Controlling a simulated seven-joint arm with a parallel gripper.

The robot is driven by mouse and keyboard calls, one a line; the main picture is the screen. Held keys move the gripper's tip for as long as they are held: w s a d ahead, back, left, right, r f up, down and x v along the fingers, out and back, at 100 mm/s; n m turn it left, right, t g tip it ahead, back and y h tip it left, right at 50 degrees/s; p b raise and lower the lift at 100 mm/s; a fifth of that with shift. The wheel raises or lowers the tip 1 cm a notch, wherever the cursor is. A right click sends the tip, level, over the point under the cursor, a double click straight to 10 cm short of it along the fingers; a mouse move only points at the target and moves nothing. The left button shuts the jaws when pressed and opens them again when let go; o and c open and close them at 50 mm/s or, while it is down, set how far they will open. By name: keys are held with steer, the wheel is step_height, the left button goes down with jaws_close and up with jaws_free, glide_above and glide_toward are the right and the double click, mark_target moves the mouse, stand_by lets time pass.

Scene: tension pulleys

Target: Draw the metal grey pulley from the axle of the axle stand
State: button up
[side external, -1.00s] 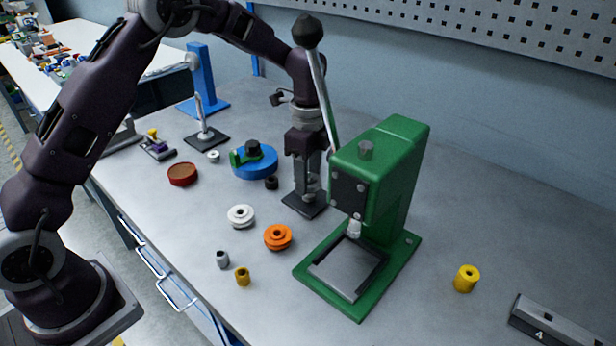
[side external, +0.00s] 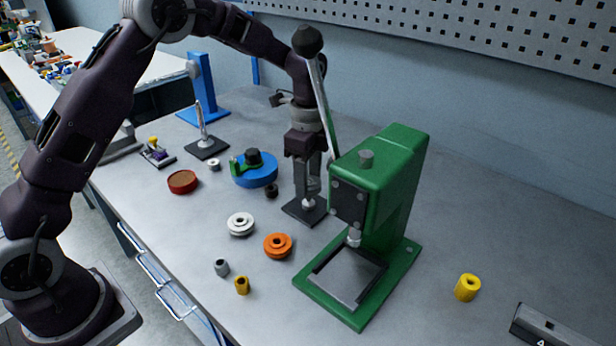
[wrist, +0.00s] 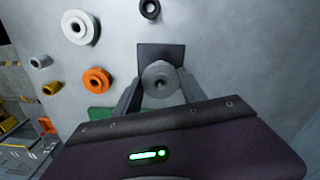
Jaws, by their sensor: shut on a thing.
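The metal grey pulley (wrist: 160,84) sits between the two fingers of my gripper (wrist: 161,88) in the wrist view, with its bore facing the camera. In the side view my gripper (side external: 309,186) is shut on it above the axle stand (side external: 297,212). The stand has a dark square base, which also shows behind the pulley in the wrist view (wrist: 150,52). A light grey part of the stand (side external: 308,204) shows below the pulley. The fingers and pulley hide the axle's upper part, so I cannot tell whether its tip is still inside the bore.
The green press (side external: 385,190) stands close on the right, its lever (side external: 322,95) rising beside my wrist. A white pulley (side external: 240,224), an orange pulley (side external: 278,245) and a blue round fixture (side external: 255,173) lie to the left. A yellow cylinder (side external: 467,287) stands at the right.

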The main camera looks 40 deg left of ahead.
steer(key=shift+r, duration=1.8)
steer(key=shift+r, duration=0.45)
steer(key=shift+r, duration=2.05)
